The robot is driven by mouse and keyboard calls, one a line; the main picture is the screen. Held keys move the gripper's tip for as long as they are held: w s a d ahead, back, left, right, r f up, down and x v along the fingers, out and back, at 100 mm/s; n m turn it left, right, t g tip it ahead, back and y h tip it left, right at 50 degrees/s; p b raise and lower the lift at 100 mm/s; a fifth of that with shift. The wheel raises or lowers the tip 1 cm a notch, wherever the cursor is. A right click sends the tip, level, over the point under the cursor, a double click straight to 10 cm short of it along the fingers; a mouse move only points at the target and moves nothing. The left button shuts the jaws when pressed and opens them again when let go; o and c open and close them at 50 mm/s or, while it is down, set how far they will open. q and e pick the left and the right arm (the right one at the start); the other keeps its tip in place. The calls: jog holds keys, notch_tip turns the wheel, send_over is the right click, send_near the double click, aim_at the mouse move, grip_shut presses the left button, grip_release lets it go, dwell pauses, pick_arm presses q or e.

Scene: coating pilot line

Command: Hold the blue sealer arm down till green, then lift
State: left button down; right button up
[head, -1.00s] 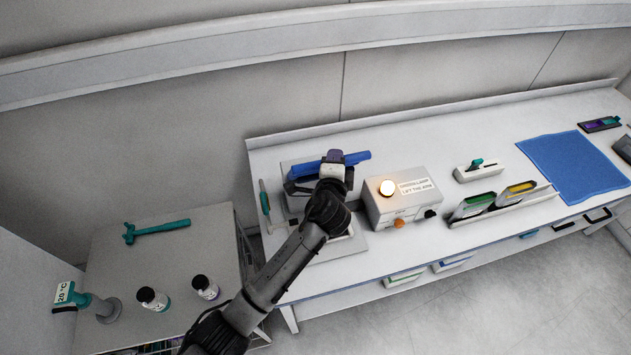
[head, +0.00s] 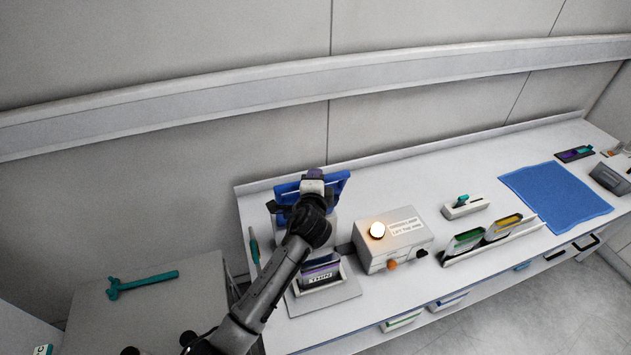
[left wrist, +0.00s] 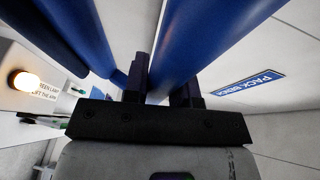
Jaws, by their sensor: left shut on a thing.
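The blue sealer arm (head: 340,186) stands raised at the back of the sealer in the head view, well clear of the pouch marked THIN (head: 321,272) on the base. My left gripper (head: 314,180) is shut on its top bar. In the left wrist view, the fingers (left wrist: 160,88) straddle a blue bar (left wrist: 185,45). The lamp (head: 377,230) on the white control box (head: 385,252) glows warm amber-white, not green; it glows orange in the left wrist view (left wrist: 22,82). My right gripper is out of view.
A teal tool (head: 254,248) lies left of the sealer. A rack (head: 492,242) with green and yellow packs, a small white holder (head: 466,208) and a blue mat (head: 556,193) are to the right.

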pick_arm(q)
jog(key=shift+f, duration=0.2)
jog(key=c, duration=0.9)
grip_release()
jog(key=shift+r, duration=0.15)
jog(key=shift+c, duration=0.2)
jog(key=shift+s, duration=0.7)
jog(key=s+r+b, duration=0.2)
jog(key=s, duration=1)
jog(key=shift+a, duration=0.4)
jog(key=shift+s, duration=0.1)
